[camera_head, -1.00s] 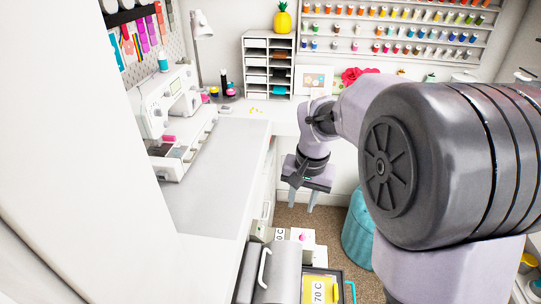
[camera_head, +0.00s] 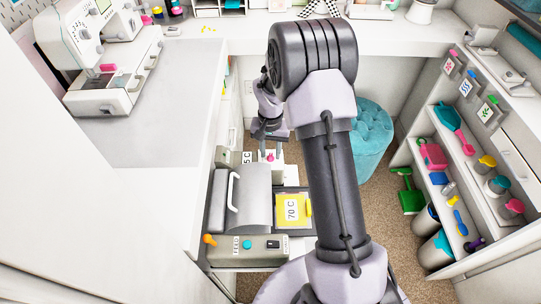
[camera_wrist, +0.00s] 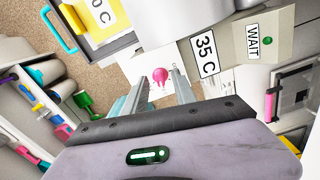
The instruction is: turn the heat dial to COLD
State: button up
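A pink knob (camera_head: 270,157), which looks like the heat dial, stands on a white surface behind the grey machine (camera_head: 250,195). In the wrist view the pink knob (camera_wrist: 160,75) shows in the gap between my fingertips. No COLD mark is readable. A sign (camera_wrist: 206,56) reading 35 C is right of the knob. My gripper (camera_head: 270,147) points down over the knob, fingers apart; the wrist view also shows my gripper (camera_wrist: 159,88) open. I cannot tell how far the fingertips are from the knob, or whether they touch it.
The machine's front panel has an orange lever (camera_head: 209,240), a teal button (camera_head: 247,244) and a black switch (camera_head: 273,244). A yellow 70 C card (camera_head: 292,208) lies beside the machine. A WAIT panel (camera_wrist: 265,36) has a green light. A teal pouf (camera_head: 371,138) and shelves (camera_head: 470,185) stand right.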

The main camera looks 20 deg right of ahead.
jog(key=shift+f, duration=0.25)
jog(key=shift+c, duration=0.4)
grip_shut()
